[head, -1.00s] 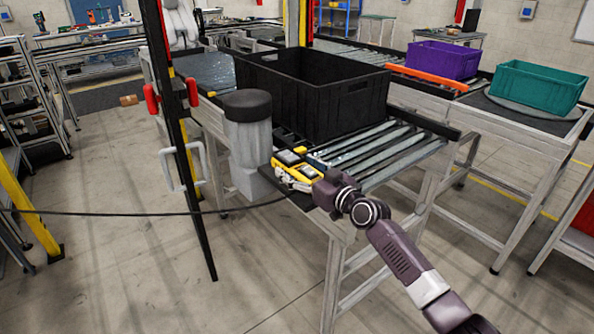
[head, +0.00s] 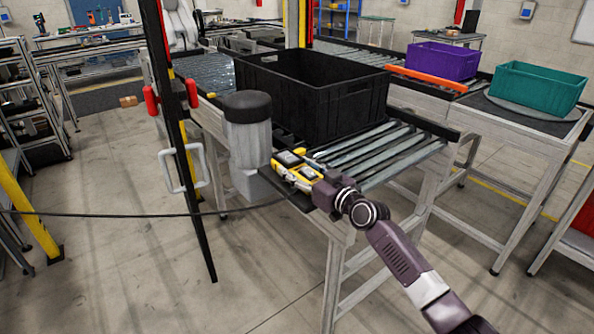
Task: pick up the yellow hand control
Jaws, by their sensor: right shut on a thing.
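The yellow hand control (head: 293,166) lies at the near left corner of the roller conveyor table, beside a grey post with a black cap. It is yellow with dark and grey patches on top. My right gripper (head: 314,184) is at its near right end and shut on it. The fingertips are small and partly hidden against the control. My left gripper is not in view.
A large black crate (head: 316,100) stands on the rollers (head: 382,155) behind the control. The grey post (head: 250,145) is close on the left. A black cable (head: 130,213) runs leftward from the table corner. Purple (head: 442,61) and teal (head: 537,88) crates stand farther right.

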